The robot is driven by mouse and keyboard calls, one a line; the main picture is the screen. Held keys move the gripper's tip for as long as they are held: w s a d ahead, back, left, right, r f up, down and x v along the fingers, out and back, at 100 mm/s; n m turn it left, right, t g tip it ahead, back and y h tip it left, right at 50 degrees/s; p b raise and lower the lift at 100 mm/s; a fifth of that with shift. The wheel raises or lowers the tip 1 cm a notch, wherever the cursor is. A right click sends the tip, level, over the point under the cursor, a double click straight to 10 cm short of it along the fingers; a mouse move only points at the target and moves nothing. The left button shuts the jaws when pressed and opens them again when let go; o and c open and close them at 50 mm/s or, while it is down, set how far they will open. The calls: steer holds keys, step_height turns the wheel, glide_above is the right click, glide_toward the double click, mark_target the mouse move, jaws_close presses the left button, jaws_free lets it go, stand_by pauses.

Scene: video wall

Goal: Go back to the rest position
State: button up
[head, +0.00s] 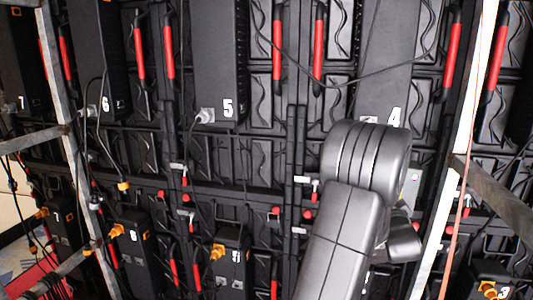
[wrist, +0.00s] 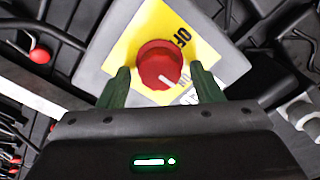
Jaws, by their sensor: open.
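My gripper (wrist: 160,85) is open in the wrist view, with its two dark green fingers apart. Between the fingertips is a red round knob (wrist: 158,62) with a white pointer line. The knob sits on a yellow plate (wrist: 130,28) with black lettering, on a grey box (wrist: 95,58). Whether the fingers touch the knob I cannot tell. In the head view my arm covers the gripper and most of the box; only a small grey edge of the box (head: 412,182) shows beside my arm.
The back of a video wall fills the head view, with numbered black units such as 5 (head: 222,60) and 4 (head: 388,60), red handles (head: 318,42) and hanging cables. A pale metal post (head: 455,150) stands close right of my arm. Another post (head: 62,100) stands left.

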steer(key=n+p, duration=0.1)
steer(key=n, duration=0.5)
steer(key=shift+a+r, duration=0.1)
stand_by(0.3)
